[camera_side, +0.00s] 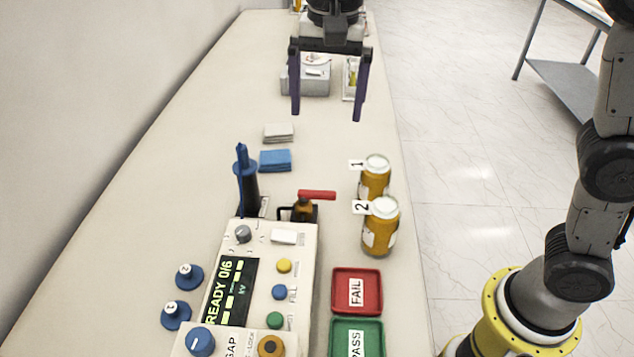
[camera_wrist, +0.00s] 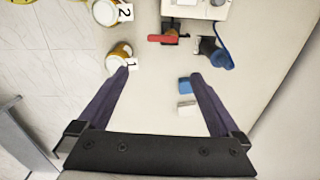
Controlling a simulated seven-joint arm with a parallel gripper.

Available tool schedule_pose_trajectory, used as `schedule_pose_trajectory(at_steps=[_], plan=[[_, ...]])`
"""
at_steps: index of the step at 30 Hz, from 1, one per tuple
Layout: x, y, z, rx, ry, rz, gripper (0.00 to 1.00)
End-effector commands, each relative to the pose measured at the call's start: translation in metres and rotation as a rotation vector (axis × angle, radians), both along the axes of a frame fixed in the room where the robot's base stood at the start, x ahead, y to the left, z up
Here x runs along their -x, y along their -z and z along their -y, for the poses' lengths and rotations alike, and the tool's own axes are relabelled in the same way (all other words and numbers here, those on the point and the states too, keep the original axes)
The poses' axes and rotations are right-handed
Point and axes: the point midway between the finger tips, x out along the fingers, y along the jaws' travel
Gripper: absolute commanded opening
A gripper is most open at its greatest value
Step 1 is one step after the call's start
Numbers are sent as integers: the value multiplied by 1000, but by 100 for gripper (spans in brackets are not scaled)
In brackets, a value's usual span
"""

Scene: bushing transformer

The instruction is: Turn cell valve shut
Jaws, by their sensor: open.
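The red valve handle (camera_side: 317,195) sits on the oil cell at the far end of the tester, above a small brown part (camera_side: 303,208). It lies roughly crosswise, pointing right in the side view. In the wrist view the red handle (camera_wrist: 162,38) is at the top middle, pointing left. My gripper (camera_side: 326,116) is open and empty, high above the bench and beyond the valve, fingers pointing down. In the wrist view the gripper (camera_wrist: 160,74) shows both fingers wide apart, with bare bench between them and the handle ahead of the tips.
The tester (camera_side: 268,270) shows "READY 0/6". A dark upright holder with a blue tool (camera_side: 245,185) stands left of the valve. Jars 1 (camera_side: 375,176) and 2 (camera_side: 381,226) stand to the right. Blue (camera_side: 275,160) and grey (camera_side: 278,132) pads lie beyond. Red FAIL (camera_side: 357,311) and green PASS trays are nearer.

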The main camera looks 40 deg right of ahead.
Motion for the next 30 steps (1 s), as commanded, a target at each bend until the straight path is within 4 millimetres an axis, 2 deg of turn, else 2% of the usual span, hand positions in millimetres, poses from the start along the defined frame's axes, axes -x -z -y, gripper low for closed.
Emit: schedule_pose_trajectory(at_steps=[3,6,11,24,30], plan=[[-3,19,-14,16,-29,-39,100],[-2,26,-18,20,-41,-49,100],[-1,43,-18,22,-42,-52,100],[-1,126,-17,21,-42,-51,100],[-1,152,-18,20,-42,-49,100]])
